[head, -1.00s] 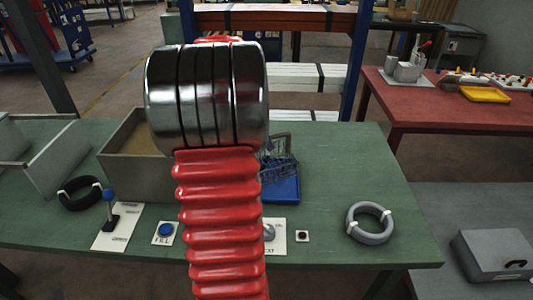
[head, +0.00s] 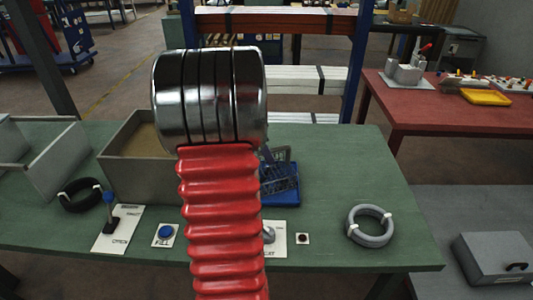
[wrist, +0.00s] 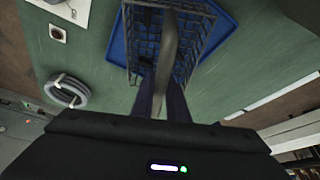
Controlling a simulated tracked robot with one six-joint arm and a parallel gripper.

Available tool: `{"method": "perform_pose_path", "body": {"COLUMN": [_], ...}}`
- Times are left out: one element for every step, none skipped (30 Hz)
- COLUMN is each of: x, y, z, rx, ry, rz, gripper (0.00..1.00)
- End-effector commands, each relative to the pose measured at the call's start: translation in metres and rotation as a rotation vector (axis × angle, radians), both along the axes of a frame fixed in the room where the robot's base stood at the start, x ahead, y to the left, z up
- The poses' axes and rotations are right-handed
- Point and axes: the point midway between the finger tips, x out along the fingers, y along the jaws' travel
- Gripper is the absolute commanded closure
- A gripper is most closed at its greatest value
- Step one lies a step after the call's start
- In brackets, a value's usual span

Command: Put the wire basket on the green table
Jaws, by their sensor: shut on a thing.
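The wire basket (head: 278,168) shows partly in the head view, just right of my arm; the rest is hidden. It looks tilted, over the blue tray (head: 284,194) on the green table (head: 330,165). In the wrist view my gripper (wrist: 167,98) is shut on the basket's grey handle, which runs up the picture between the dark fingers. The dark mesh of the basket (wrist: 147,40) spreads on both sides of the handle, with the blue tray (wrist: 118,42) behind it. I cannot tell whether basket and tray touch. My gripper is hidden in the head view.
A grey coil (head: 370,226) lies on the table's right part, with clear green surface around it. A panel with a knob (head: 274,240) and a small button (head: 302,238) lie in front. An open box (head: 138,166) and a black ring (head: 80,194) are left.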

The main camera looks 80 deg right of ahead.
Motion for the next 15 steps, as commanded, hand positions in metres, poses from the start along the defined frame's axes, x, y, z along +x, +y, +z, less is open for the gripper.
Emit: {"method": "perform_pose_path", "body": {"x": [-0.0001,-0.0002,-0.0002,-0.0003,-0.0004,-0.0004,-0.0005,-0.0005,-0.0005,-0.0006,-0.0006,-0.0006,-0.0006,-0.0006,-0.0006], "y": [-0.0003,-0.0002,-0.0002,-0.0002,0.0000,0.0000,0.0000,0.0000,0.0000,0.0000,0.0000,-0.0001,-0.0001,-0.0001,-0.0001], "z": [0.0004,0.0001,-0.0007,-0.0015,-0.0019,-0.0018,-0.0017,-0.0018,-0.0018,-0.0017,-0.0017,-0.0016,-0.0016,-0.0016,-0.0016], "rx": [-0.001,-0.001,0.000,0.000,0.001,0.001,0.001,0.001,0.001,0.000,0.000,0.000,0.000,0.000,0.000], "ry": [0.000,-0.001,0.000,0.000,0.001,0.001,0.001,0.001,0.001,0.000,0.000,0.000,0.000,0.000,0.000], "rz": [0.000,0.000,0.000,0.000,0.000,0.000,0.000,0.000,0.000,-0.001,-0.001,-0.001,-0.001,-0.001,-0.001], "gripper": [1.00,1.00,1.00,1.00,0.85,0.82,0.80,0.78,0.75,0.73,0.71,0.68,0.68,0.68,0.68]}}
